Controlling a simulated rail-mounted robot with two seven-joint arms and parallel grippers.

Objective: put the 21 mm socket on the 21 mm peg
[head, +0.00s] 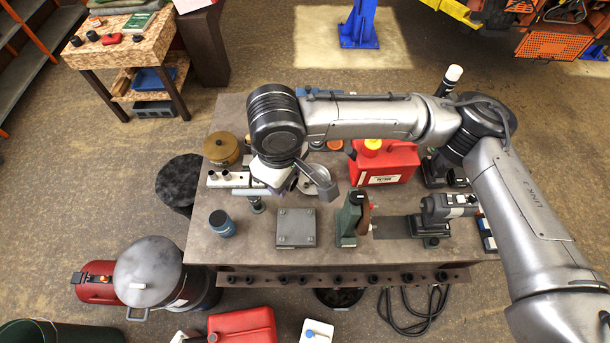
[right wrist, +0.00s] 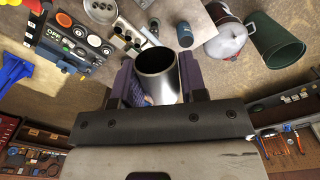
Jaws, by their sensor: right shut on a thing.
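A shiny metal socket (right wrist: 157,82) stands between the fingers of my right gripper (right wrist: 155,85) in the right wrist view, its open round end facing away from the wrist. I cannot read a size on it. In the head view my right gripper (head: 279,184) is over the left part of the bench, beside a pale rail (head: 226,180) with dark round spots. That rail also shows in the right wrist view (right wrist: 126,36), beyond the socket and apart from it. I cannot tell which spot is the 21 mm peg. My left gripper is not in view.
The bench (head: 330,218) also holds a blue jar (head: 221,223), a grey plate (head: 296,228), a brass-coloured pot (head: 221,149), a red fuel can (head: 384,163), a green-and-dark tool (head: 350,218) and a grey machine (head: 436,211). A strip with several black knobs (head: 345,279) runs along the front edge.

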